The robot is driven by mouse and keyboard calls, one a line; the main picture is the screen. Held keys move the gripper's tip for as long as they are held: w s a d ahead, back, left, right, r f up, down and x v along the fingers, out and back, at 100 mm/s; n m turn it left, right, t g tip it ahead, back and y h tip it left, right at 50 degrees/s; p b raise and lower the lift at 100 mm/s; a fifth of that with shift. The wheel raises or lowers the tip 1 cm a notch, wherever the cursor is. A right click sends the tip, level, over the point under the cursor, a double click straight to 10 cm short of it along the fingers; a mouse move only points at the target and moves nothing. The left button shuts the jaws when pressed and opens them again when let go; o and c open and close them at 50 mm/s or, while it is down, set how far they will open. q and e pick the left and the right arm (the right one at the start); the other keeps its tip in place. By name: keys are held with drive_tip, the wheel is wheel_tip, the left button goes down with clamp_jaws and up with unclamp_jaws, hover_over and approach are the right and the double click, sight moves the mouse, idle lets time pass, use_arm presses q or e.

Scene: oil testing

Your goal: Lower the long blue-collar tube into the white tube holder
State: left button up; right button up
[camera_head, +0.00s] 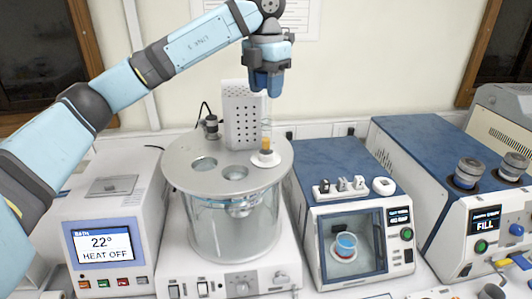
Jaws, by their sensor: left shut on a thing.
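My left gripper (268,90) points straight down above the round grey lid of the glass bath and is shut on the long tube. The tube (266,122) is thin, clear and upright, with amber content near its lower end. Its collar is not clear to see at the fingers. The white tube holder (266,160) is a small round piece on the right side of the lid. The tube's lower end lines up with the holder; I cannot tell whether it is inside or just above it. My right gripper is not in view.
The bath lid (205,183) has two open holes. A perforated white box (242,118) stands behind it. A heater unit (110,240) is at left. A blue-topped unit (345,225) with small parts on top and a machine reading FILL (450,200) are at right.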

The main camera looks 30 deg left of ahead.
sight(266, 122)
use_arm(q)
drive_tip(key=shift+f+b, duration=0.6)
drive_tip(key=shift+f, duration=0.5)
drive_tip(key=shift+f+b, duration=1.25)
drive_tip(key=shift+f, duration=0.8)
drive_tip(key=shift+f+b, duration=0.85)
drive_tip(key=shift+f, duration=0.45)
drive_tip(key=shift+r+p, duration=2.95)
drive_tip(key=shift+r, duration=2.9)
drive_tip(key=shift+s+f, duration=0.1)
